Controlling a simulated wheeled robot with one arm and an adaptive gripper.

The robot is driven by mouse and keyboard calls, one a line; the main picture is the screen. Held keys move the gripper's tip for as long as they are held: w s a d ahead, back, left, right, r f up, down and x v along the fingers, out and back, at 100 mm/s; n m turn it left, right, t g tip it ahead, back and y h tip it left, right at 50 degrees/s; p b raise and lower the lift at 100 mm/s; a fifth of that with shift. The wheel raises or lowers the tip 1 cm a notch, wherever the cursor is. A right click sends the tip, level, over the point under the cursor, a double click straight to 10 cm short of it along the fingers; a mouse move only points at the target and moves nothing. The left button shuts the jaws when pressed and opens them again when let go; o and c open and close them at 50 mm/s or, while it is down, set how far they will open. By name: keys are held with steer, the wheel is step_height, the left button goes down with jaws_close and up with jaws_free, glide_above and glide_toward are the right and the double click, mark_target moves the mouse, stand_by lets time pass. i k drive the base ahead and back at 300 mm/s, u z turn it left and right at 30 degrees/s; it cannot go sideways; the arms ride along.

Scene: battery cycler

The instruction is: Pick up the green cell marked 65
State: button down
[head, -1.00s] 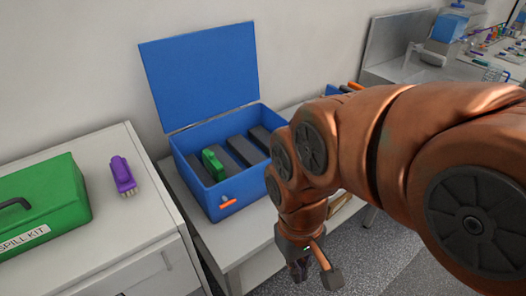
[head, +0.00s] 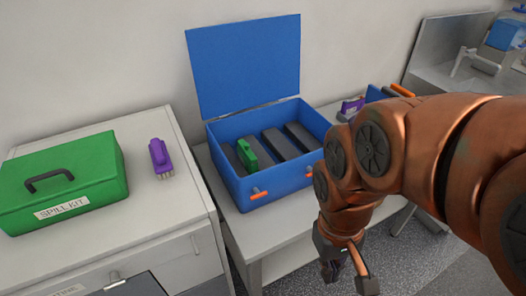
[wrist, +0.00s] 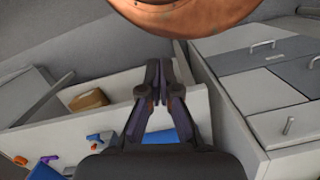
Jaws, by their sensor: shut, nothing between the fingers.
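My gripper (head: 345,277) hangs to the right of and lower than the box in the head view, apart from the cell. In the wrist view my gripper (wrist: 158,78) has its fingers together with nothing between them. The cell is not visible in the wrist view.
The blue lid (head: 245,65) stands raised behind the box. Another purple item (head: 352,105) is behind my arm. The wrist view shows a brown box (wrist: 88,100) in a light, open-topped compartment.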

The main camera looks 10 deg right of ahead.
mark_target(253, 168)
steer(key=z, duration=1.4)
steer(key=k, duration=1.3)
steer(key=u, duration=1.9)
steer(key=i, duration=0.95)
